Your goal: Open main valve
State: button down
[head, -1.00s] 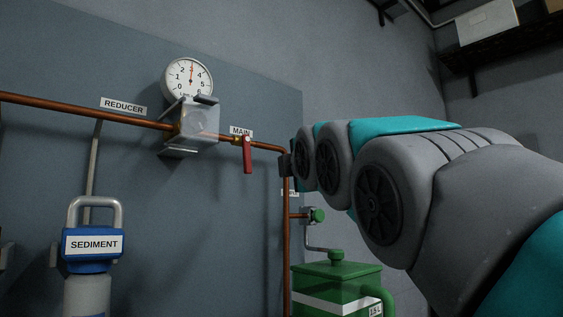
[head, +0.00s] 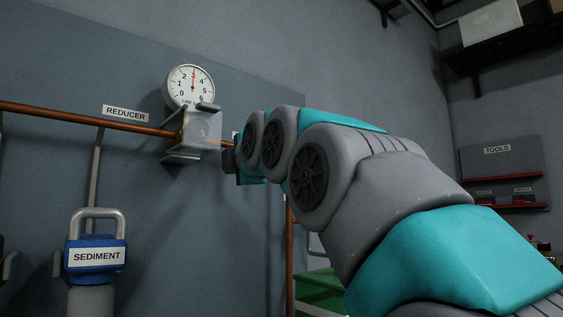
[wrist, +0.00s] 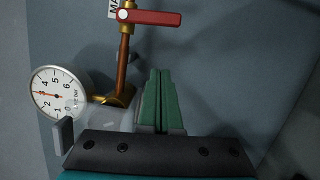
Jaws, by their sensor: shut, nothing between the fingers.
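The main valve's red lever (wrist: 150,18) shows at the top of the wrist view. It sits on a brass valve body (wrist: 126,22) and lies crosswise to the copper pipe (wrist: 123,62). Part of a label (wrist: 113,8) shows beside it. My gripper (wrist: 160,74) has its green fingers together and empty. In the wrist picture the fingertips are below the lever, apart from it. In the head view my arm hides the lever and the fingers.
The reducer's clear box (head: 203,128) with a round gauge (head: 191,87) is close left of my arm's end. The gauge also shows in the wrist view (wrist: 58,93). A SEDIMENT canister (head: 96,255) stands lower left. A green tank (head: 318,290) is below my arm.

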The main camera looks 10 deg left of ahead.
jog(key=w, duration=0.2)
jog(key=w+p, duration=0.1)
jog(key=w+d, duration=0.1)
jog(key=w, duration=0.1)
jog(key=shift+w+r, duration=0.2)
jog(key=shift+w, duration=0.15)
jog(key=shift+f, duration=0.1)
